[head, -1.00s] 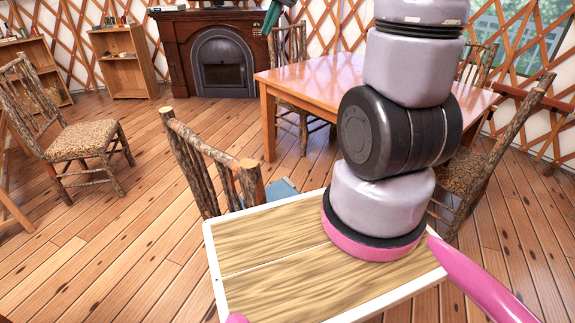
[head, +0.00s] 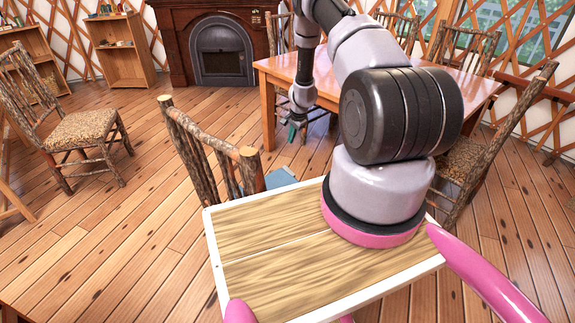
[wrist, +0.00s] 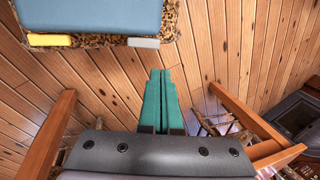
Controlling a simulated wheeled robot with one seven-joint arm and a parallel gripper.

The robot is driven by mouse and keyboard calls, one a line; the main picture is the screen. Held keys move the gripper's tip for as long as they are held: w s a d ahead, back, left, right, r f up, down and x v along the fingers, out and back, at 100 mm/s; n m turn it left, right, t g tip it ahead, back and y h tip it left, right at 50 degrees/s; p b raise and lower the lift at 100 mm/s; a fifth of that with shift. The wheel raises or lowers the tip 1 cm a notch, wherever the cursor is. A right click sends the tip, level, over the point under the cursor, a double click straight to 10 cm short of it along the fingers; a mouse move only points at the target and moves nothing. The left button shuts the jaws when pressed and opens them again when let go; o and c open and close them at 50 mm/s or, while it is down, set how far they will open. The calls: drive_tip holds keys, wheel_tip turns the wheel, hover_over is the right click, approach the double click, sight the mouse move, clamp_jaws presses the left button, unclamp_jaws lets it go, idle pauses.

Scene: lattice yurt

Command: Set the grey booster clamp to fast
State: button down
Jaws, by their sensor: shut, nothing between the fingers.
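A small grey block, which looks like the grey booster clamp (wrist: 144,43), sits at the near edge of a blue panel (wrist: 95,15) in the wrist view. Its setting cannot be read. A yellow block (wrist: 50,40) sits on the same edge to its left. My gripper's teal fingers (wrist: 161,74) are together and empty, below and right of the grey block in the picture and apart from it. In the head view my gripper (head: 292,132) hangs in front of the wooden table. The blue panel (head: 281,178) shows partly there, behind a chair back; the blocks are hidden.
The panel lies on a chair's patterned seat (wrist: 172,22). The log chair's back (head: 205,150) stands between my tray and the panel. The wooden table (head: 275,72) is just behind my gripper. Open floor lies to the left, with another chair (head: 80,130).

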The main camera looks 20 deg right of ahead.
wheel_tip(320, 180, down, 3)
approach(285, 166)
drive_tip(key=x, duration=0.4)
drive_tip(key=s+x, duration=0.1)
drive_tip(key=x, duration=0.1)
drive_tip(key=shift+d+f, duration=0.1)
drive_tip(key=shift+f, duration=0.45)
drive_tip(key=shift+w+a+f, duration=0.3)
drive_tip(key=shift+w+f, duration=0.3)
drive_tip(key=shift+w, duration=0.05)
drive_tip(key=shift+r, duration=0.1)
drive_tip(key=shift+r, duration=0.8)
